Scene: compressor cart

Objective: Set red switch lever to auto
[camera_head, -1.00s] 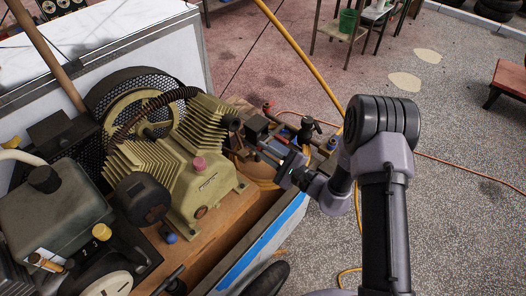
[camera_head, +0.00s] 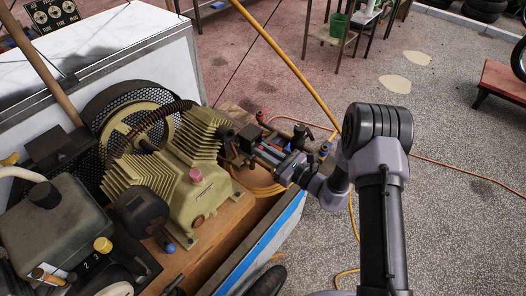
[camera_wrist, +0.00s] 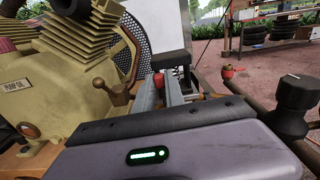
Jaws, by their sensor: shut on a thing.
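My gripper (camera_head: 264,151) reaches from the right to a black switch box (camera_head: 248,138) beside the yellow-green compressor. In the wrist view my gripper (camera_wrist: 172,80) has its grey fingers close together at the black box (camera_wrist: 173,60). A small dark red part, seemingly the red switch lever (camera_wrist: 184,73), shows at the fingertips, and the fingers are shut on it. The lever is mostly hidden by the fingers and box. Its auto mark and exact position cannot be read.
The ribbed compressor (camera_head: 190,185) stands close left of my gripper. A red knob (camera_wrist: 227,72) and a black knob (camera_wrist: 296,92) stand at right in the wrist view. A yellow hose (camera_head: 285,50) runs behind. Open floor (camera_head: 460,220) lies at right.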

